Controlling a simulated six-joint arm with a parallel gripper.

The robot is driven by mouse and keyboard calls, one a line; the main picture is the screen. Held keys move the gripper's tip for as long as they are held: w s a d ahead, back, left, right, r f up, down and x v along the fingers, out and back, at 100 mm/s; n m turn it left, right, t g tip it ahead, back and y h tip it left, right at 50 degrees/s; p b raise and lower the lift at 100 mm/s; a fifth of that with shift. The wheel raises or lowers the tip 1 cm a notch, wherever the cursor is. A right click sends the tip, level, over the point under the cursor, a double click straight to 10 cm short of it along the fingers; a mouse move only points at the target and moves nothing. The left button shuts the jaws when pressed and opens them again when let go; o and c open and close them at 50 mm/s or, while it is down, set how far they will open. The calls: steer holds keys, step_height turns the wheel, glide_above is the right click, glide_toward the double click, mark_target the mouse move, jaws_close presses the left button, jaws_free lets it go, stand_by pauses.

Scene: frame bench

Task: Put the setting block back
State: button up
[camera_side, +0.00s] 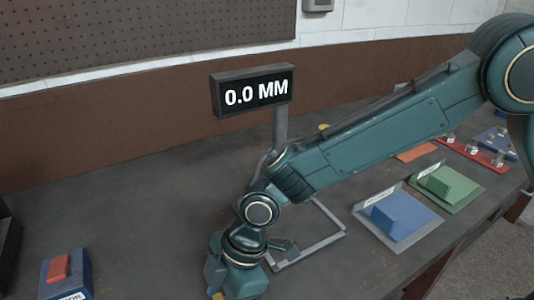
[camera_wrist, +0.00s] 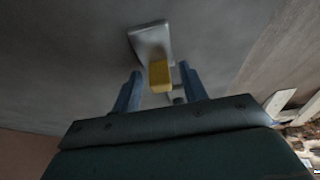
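A yellow block (camera_wrist: 160,75) shows between the two blue fingers of my gripper (camera_wrist: 160,88) in the wrist view. Gaps show on both sides of it, so the fingers are apart and not touching it. A pale grey metal piece (camera_wrist: 149,38) lies just beyond the block; I cannot tell whether they touch. In the side view my gripper (camera_side: 228,292) points down at the bottom edge, its fingertips mostly cut off. A bit of yellow (camera_side: 217,295) shows beside it. No readable label marks any block as the setting block.
A display (camera_side: 252,91) reads 0.0 MM. A grey frame (camera_side: 312,248) lies right of my gripper. A blue box with a red top (camera_side: 58,268) stands at lower left. The left bench is mostly clear.

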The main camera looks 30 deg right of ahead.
stand_by(0.3)
steer(key=v, duration=1.2)
steer(key=shift+d+r, duration=0.1)
steer(key=shift+r, duration=0.1)
stand_by(0.4)
